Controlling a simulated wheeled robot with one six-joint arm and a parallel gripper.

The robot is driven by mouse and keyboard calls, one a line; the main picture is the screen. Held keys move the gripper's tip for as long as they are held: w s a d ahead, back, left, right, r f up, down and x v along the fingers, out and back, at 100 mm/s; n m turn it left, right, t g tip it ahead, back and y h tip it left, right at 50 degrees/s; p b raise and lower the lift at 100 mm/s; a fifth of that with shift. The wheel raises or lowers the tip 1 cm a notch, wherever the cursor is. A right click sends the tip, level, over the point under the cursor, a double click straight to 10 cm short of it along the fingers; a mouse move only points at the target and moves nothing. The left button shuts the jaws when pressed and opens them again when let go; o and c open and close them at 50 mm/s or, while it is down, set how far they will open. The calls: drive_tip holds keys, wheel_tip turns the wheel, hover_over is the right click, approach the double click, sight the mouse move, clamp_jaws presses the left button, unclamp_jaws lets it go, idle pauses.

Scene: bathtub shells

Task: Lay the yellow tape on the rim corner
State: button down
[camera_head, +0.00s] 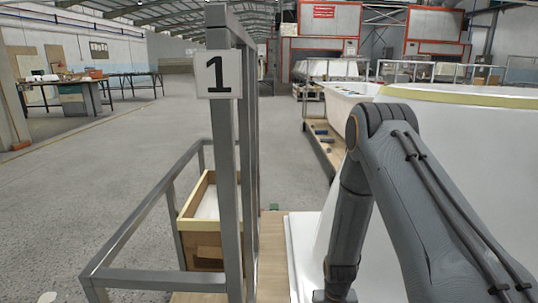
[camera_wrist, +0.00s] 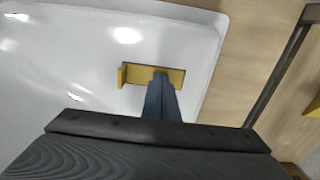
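In the wrist view, the yellow tape (camera_wrist: 134,74) is a short yellow piece with an upturned left end, over the white shell (camera_wrist: 60,45) near its rounded rim corner. My gripper (camera_wrist: 161,77) reaches up from the bottom of that view. Its fingers are close together, shut on the tape near its right half. I cannot tell whether the tape touches the shell. In the head view, my arm comes down at the right beside the white shell (camera_head: 303,262); the fingers and tape are hidden or out of frame there.
A grey metal frame with a number 1 sign (camera_head: 219,75) stands left of the shell. A wooden box (camera_head: 205,250) sits within its rails. A large white tub with a yellow rim strip (camera_head: 450,96) stands at the right. The concrete floor at the left is open.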

wheel_tip(320, 180, up, 7)
drive_tip(key=p, duration=0.5)
idle(0.5)
